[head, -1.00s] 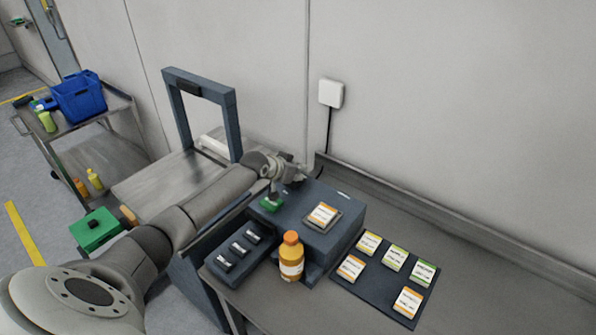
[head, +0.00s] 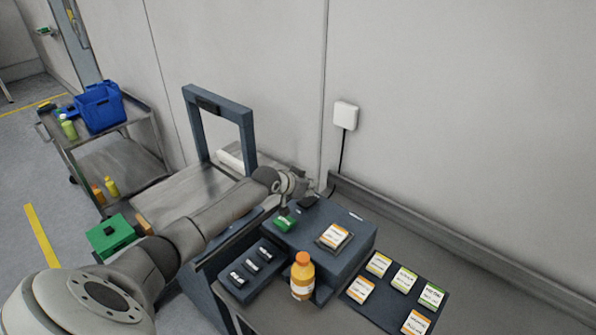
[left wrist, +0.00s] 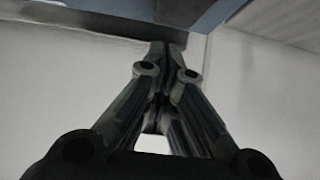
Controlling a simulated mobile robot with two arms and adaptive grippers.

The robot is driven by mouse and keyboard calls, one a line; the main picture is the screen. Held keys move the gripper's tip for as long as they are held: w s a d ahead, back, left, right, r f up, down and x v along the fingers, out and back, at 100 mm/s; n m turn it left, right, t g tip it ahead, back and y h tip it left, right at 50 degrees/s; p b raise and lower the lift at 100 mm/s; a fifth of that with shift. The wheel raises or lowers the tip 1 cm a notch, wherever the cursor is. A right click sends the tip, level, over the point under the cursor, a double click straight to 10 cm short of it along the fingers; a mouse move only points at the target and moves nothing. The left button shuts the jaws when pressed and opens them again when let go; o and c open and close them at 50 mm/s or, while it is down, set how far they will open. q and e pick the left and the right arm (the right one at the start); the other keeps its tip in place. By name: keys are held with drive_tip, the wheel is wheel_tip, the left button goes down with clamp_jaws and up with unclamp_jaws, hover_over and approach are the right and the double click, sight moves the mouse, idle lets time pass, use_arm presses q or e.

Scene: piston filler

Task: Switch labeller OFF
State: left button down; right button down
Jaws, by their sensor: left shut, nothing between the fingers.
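The labeller appears to be the slate-blue box (head: 352,262) on the bench, with an orange-and-white label on a plate on top. A small green part (head: 285,223) sits at its left end, and a small black part (head: 307,203) shows at its back edge. I cannot tell which is the switch. My left gripper (head: 307,187) is just behind the box's back-left corner, small and partly hidden by the wrist. In the left wrist view the fingers (left wrist: 167,58) are together and empty, with a slate-blue surface (left wrist: 188,10) beyond them. My right gripper is out of view.
An orange bottle (head: 302,278) stands in front of the box. A dark block with several black switches (head: 252,262) is to its left. A dark mat (head: 380,318) with several labels lies right. A slate frame (head: 250,140) stands behind the arm. A trolley with a blue bin (head: 100,108) is far left.

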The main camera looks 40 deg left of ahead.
use_arm(q)
drive_tip(key=s+r+b, duration=0.2)
drive_tip(key=s+r, duration=0.4)
drive_tip(key=r, duration=0.3)
drive_tip(key=shift+a+b, duration=0.2)
drive_tip(key=shift+b, duration=0.15)
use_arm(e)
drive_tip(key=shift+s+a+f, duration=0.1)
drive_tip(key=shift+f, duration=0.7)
